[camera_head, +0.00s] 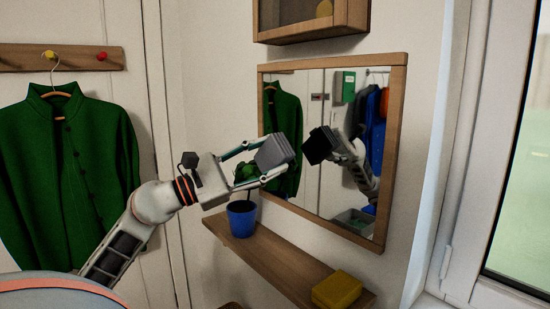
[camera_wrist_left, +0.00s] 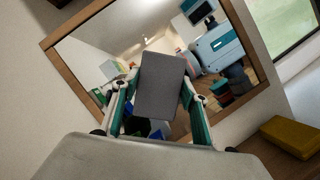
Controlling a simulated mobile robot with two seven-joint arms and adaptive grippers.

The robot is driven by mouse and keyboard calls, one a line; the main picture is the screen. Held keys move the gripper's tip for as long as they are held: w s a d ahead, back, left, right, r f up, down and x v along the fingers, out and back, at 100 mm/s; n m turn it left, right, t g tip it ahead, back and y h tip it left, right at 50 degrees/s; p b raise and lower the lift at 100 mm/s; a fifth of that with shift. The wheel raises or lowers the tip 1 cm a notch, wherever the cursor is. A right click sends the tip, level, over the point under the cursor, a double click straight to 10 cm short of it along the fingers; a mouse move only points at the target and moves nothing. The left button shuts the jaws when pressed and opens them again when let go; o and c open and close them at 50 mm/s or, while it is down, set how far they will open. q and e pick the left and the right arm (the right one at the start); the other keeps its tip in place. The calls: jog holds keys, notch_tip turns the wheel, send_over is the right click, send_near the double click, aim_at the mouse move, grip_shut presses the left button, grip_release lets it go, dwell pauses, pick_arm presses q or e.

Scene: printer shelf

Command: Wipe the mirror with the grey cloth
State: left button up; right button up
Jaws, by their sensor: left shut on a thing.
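The mirror (camera_head: 345,200) hangs on the wall in a wooden frame; it also shows in the left wrist view (camera_wrist_left: 115,45). My left gripper (camera_head: 268,160) is shut on the grey cloth (camera_head: 274,152), a folded block held between its fingertips. In the left wrist view the cloth (camera_wrist_left: 162,85) stands in front of the mirror glass. In the head view the cloth is near the mirror's left part, with its dark reflection apart from it to the right, so a gap to the glass seems to show. My right gripper is not in view.
A wooden shelf (camera_head: 285,262) below the mirror carries a blue pot (camera_head: 241,218) with a green plant, close under my left gripper, and a yellow sponge (camera_head: 337,290). A wooden cabinet (camera_head: 310,25) hangs above. A window (camera_head: 520,170) is at right, a green jacket (camera_head: 65,180) at left.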

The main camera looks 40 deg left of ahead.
pick_arm(q)
jog(key=shift+s, duration=0.1)
jog(key=shift+s+a+b, duration=0.1)
jog(key=shift+s+b, duration=0.25)
jog(key=shift+s, duration=1.1)
